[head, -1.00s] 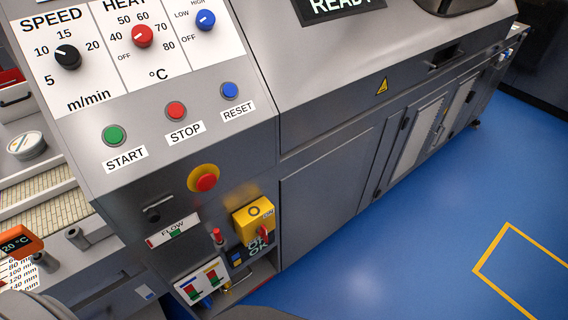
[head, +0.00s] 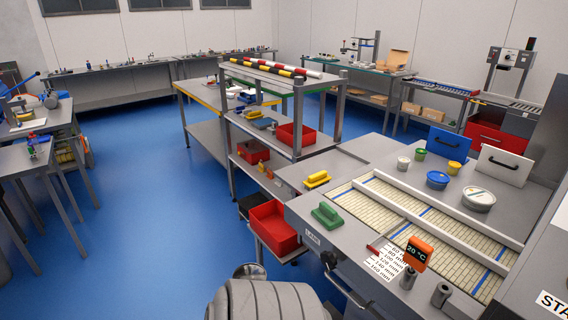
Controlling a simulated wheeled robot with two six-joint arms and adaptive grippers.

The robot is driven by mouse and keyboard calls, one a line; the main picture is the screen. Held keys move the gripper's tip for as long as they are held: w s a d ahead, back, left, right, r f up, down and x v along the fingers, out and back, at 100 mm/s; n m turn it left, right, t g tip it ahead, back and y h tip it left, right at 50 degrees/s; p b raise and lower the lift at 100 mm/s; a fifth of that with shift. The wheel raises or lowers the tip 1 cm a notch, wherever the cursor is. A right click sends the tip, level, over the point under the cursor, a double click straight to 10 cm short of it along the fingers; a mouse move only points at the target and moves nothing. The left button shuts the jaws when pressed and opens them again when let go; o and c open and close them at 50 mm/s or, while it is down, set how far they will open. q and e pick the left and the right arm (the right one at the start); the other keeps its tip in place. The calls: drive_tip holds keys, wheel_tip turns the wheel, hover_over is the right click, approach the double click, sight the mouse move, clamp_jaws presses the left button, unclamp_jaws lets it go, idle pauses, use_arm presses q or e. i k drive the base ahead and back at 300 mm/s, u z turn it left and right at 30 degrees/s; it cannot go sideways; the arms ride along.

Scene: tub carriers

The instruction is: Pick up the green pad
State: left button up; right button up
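The green pad (head: 327,215) is a small block with a raised grip on top. It lies on the grey metal top at the front left corner of the conveyor machine (head: 345,238), left of the beige slatted belt. A similar yellow pad (head: 317,179) lies behind it on the adjoining grey surface. Neither of my grippers shows in the head view, and nothing is seen touching the green pad.
A red bin (head: 272,228) stands lower, left of the green pad. Tubs, including a blue one (head: 437,180), are behind the belt. Open blue floor (head: 150,210) lies at the left.

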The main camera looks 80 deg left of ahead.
sight(327, 215)
drive_tip(key=u, duration=2.3)
